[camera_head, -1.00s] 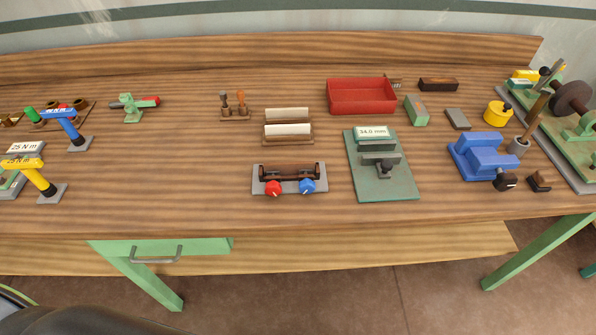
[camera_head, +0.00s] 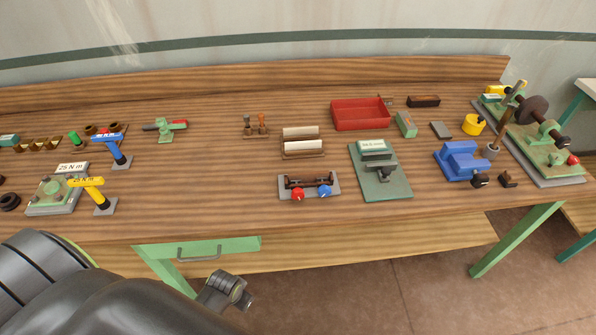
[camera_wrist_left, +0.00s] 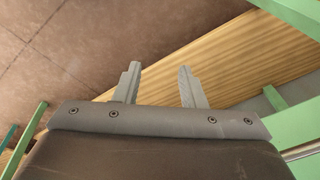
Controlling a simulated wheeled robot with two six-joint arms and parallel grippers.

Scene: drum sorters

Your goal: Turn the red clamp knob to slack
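The red clamp knob (camera_head: 298,194) is on the front left of a small grey-based fixture (camera_head: 310,187) near the front edge of the bench. A blue knob (camera_head: 324,191) sits just right of it, below a dark bar. My left arm comes in at the lower left of the head view, in front of the bench and apart from the fixture. In the left wrist view my left gripper (camera_wrist_left: 158,85) is open and empty, with floor and the bench's lower wood beyond its fingers. My right gripper is not in view.
White rollers (camera_head: 302,140) stand behind the fixture. A green plate with a gauge block (camera_head: 384,185) is to its right, then a blue vise (camera_head: 459,160). Yellow (camera_head: 90,189) and blue (camera_head: 112,151) torque tools stand left. Bench top between them and the fixture is clear.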

